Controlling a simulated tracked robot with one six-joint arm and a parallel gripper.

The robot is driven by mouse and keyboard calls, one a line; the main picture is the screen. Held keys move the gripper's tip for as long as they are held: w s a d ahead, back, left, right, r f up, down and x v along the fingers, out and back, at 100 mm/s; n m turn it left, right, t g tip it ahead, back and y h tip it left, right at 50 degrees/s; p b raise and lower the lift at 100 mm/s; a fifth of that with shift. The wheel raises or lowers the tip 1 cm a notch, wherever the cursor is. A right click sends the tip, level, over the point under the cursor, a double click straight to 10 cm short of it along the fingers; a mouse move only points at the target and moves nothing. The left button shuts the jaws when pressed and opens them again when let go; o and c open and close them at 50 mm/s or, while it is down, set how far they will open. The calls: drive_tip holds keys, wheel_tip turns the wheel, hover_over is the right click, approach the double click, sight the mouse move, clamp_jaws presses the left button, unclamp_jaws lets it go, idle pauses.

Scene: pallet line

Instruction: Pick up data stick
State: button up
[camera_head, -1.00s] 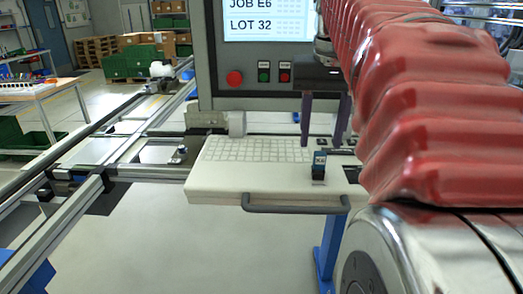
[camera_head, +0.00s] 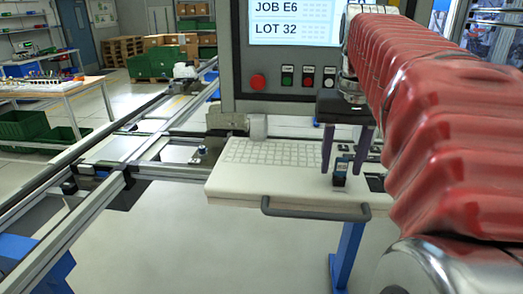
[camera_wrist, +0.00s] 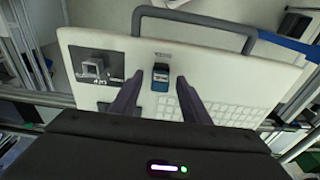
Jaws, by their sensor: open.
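The data stick (camera_head: 340,171) is a small dark and blue block on the right part of the white keyboard shelf (camera_head: 230,185). In the wrist view the stick (camera_wrist: 160,77) shows a pale label, a dark end and a blue end, and lies ahead of and between the finger lines. My gripper (camera_head: 345,170) is open, its two dark fingers pointing down around the stick's place in the head view. In the wrist view my gripper (camera_wrist: 160,90) has its fingers apart with nothing held. I cannot tell how far the fingertips are from the stick.
A grey handle (camera_head: 315,212) runs along the shelf's front edge. A control panel with a screen (camera_head: 295,22) and buttons stands behind. Beside the stick is a grey plate with a square socket (camera_wrist: 92,70). Metal rails (camera_head: 130,165) run at left.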

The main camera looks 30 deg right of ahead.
drive_tip(key=shift+c, duration=0.2)
clamp_jaws()
idle(0.5)
